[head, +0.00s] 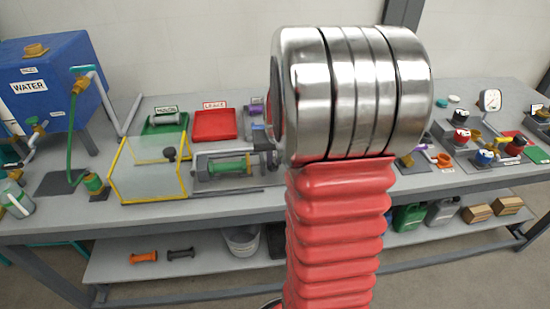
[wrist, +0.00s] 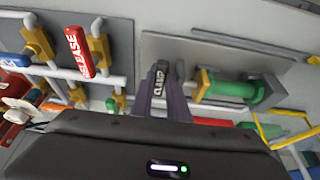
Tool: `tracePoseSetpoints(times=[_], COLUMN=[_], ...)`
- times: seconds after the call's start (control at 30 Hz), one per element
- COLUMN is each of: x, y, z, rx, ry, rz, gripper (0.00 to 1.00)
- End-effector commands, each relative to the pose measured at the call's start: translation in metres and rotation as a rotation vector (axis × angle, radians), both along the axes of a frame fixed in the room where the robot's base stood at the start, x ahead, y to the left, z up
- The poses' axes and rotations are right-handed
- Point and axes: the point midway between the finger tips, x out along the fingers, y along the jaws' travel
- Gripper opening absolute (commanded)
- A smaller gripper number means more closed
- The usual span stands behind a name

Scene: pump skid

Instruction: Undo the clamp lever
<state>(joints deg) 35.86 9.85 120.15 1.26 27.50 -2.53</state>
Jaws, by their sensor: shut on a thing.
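The clamp lever (wrist: 158,76), dark with a white CLAMP label, shows in the middle of the wrist view. My gripper (wrist: 163,92) reaches up to it from below, its two purple-grey fingers closed on the lever, one on either side. Beside the lever, to the right, a green cylinder (wrist: 228,90) with flanged ends lies in a fixture. The same green cylinder shows in the head view (head: 228,168), left of my arm. In the head view my silver and red arm covers the middle, and I cannot make out the gripper or the lever behind it.
A yellow-framed clear guard (head: 148,168) stands left of the fixture. Red (head: 215,125) and green (head: 163,124) trays lie behind. A blue water tank (head: 50,85) is far left.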

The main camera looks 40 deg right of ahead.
Motion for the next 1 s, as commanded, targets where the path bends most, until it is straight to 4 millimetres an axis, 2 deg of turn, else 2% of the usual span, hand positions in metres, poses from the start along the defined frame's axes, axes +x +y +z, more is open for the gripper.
tracePoseSetpoints(times=[0.47, 1.0], x=[-0.001, -0.005], y=[-0.002, -0.011], z=[0.0, 0.0], rx=[0.0, 0.0], ry=[0.0, -0.001], rz=[0.043, 0.262], gripper=[0.0, 0.0])
